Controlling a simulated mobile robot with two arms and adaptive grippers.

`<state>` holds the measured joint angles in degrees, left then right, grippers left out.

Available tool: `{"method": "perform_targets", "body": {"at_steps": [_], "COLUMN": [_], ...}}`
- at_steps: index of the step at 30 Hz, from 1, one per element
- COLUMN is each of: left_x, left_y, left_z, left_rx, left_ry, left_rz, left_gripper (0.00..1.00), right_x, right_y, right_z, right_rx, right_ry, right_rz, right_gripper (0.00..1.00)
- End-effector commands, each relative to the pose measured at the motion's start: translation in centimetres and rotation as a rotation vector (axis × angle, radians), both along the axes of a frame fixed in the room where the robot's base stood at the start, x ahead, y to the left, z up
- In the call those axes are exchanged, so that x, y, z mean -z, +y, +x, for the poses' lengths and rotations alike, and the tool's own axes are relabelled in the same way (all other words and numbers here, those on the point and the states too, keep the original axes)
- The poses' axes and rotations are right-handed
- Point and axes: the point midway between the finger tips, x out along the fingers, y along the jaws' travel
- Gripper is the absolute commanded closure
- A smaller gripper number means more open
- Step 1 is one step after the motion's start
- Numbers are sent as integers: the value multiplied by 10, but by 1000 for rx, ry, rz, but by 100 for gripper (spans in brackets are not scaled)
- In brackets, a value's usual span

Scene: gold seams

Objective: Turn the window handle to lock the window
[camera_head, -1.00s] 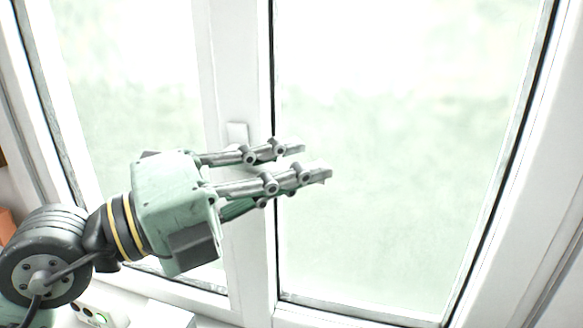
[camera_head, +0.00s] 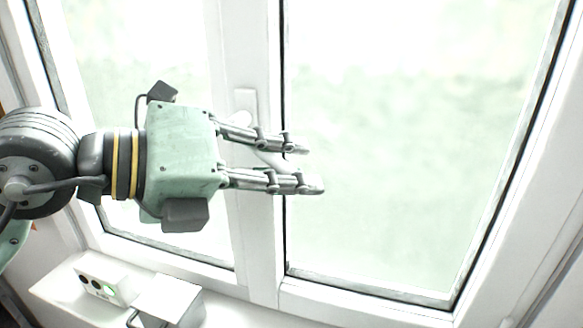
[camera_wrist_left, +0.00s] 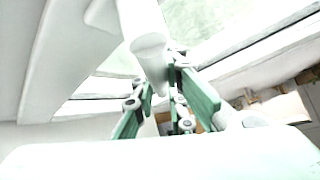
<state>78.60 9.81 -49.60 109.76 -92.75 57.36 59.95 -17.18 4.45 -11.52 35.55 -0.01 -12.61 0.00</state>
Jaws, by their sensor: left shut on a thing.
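The white window handle (camera_head: 268,158) is on the middle upright of the white window frame, below its mounting plate (camera_head: 246,103). Its lever slants down and to the right, partly hidden behind my gripper. My left gripper (camera_head: 311,168) comes in from the left, with one finger above the lever and one below, shut on it. In the left wrist view the handle (camera_wrist_left: 148,48) is a thick white bar running down between my green-sided fingers (camera_wrist_left: 166,108). My right gripper is not in view.
Large glass panes (camera_head: 400,150) fill both sides of the upright. A white box with dark round spots (camera_head: 104,280) and another white box (camera_head: 168,300) stand on the sill at lower left. The space right of my gripper is clear.

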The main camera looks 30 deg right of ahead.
Motion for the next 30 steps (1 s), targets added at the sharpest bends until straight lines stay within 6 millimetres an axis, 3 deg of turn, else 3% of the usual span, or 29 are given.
{"method": "perform_targets", "body": {"at_steps": [15,16,22,30], "left_x": [-1,-1,0,1], "left_y": [1,1,1,1], "left_z": [1,1,1,1], "left_rx": [0,0,-1,0], "left_ry": [-25,-25,-23,-21], "left_rz": [12,12,13,15], "left_gripper": [100,87,70,68], "right_x": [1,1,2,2], "right_y": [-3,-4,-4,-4], "right_z": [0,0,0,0], "right_rx": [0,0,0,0], "right_ry": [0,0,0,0], "right_rz": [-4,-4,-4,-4], "right_gripper": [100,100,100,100]}}
